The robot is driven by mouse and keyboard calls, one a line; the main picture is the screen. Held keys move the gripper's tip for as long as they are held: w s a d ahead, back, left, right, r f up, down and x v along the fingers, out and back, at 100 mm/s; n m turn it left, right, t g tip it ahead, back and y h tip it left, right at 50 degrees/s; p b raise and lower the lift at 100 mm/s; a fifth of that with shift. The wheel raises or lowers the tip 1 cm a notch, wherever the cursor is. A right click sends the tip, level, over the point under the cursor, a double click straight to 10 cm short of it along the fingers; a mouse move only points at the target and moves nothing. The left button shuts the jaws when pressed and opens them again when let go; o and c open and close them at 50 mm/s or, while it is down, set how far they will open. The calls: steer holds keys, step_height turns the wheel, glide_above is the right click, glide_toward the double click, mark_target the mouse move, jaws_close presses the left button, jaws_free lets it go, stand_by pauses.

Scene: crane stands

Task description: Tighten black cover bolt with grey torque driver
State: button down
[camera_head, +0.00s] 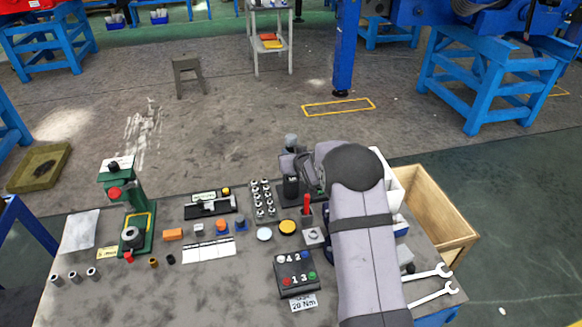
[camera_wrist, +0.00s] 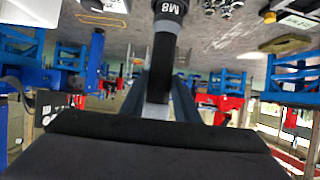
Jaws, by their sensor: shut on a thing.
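My gripper (camera_head: 299,163) is at the end of my arm, above the back of the bench. The tool has a black upper section marked M8. In the head view a grey-topped piece (camera_head: 291,141) and a black body (camera_head: 291,188) show by the gripper, partly hidden. The black cover (camera_head: 291,285) lies at front centre with white, blue, red and green spots numbered 1 to 4.
A card (camera_head: 303,302) reading 20 Nm lies before the cover. A rack of sockets (camera_head: 262,200), a red-handled tool (camera_head: 306,206) and a green press (camera_head: 128,205) stand left of my arm. Wrenches (camera_head: 432,291) lie right. A wooden crate (camera_head: 437,215) adjoins the bench.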

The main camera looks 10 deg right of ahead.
steer(key=shift+r+p, duration=4.15)
steer(key=shift+r, duration=1.75)
steer(key=shift+d, duration=0.1)
